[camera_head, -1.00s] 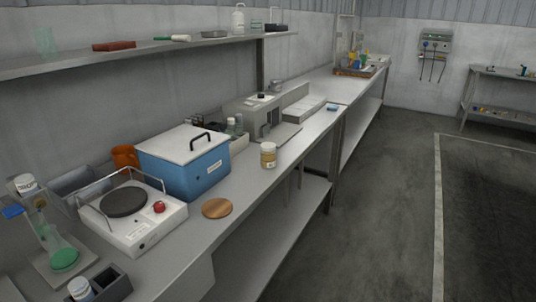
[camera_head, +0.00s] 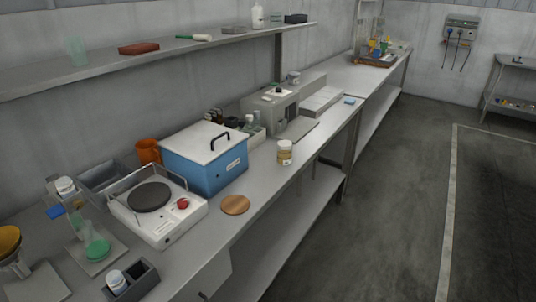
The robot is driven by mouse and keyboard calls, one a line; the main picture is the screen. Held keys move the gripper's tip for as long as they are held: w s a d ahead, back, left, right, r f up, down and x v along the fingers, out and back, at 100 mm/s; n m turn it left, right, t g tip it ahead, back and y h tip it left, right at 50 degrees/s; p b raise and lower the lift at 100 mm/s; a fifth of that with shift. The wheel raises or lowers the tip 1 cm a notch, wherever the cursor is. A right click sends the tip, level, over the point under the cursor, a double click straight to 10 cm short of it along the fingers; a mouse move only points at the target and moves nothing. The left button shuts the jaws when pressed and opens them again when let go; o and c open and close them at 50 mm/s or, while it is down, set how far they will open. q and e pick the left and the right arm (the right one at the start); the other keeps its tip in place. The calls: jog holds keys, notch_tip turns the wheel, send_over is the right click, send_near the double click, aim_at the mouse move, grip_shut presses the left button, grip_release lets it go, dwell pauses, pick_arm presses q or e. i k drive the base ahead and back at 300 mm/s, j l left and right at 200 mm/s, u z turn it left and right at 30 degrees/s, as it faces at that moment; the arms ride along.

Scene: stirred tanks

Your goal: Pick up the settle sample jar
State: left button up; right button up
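A small jar with a white lid and a yellow-brown layer (camera_head: 285,153) stands upright near the front edge of the long bench (camera_head: 262,190), right of the blue box. It looks like the settle sample jar, but its label is too small to read. Another white-lidded jar (camera_head: 117,281) sits in a dark grey holder at the bottom left. A third white-topped container (camera_head: 65,186) is at the far left. Neither of my grippers is in view.
A blue box with a white lid (camera_head: 205,160), a hotplate (camera_head: 157,208) and a round wooden disc (camera_head: 235,205) stand on the bench left of the jar. A grey instrument (camera_head: 272,110) is behind it. A wall shelf (camera_head: 210,48) runs above. The floor (camera_head: 375,200) at right is clear.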

aim_at(284, 157)
jog(key=i+l+u, duration=0.1)
jog(key=u, duration=0.25)
jog(key=i+l+u, duration=0.1)
jog(key=u, duration=0.3)
jog(key=l+u, duration=0.2)
jog(key=u, duration=0.15)
jog(key=i+l+u, duration=0.1)
jog(key=l+u, duration=0.15)
jog(key=l, duration=0.2)
jog(key=l+u, duration=0.25)
jog(key=l, duration=0.15)
jog(key=i+l+u, duration=0.15)
jog(key=l, duration=0.8)
jog(key=k, duration=0.05)
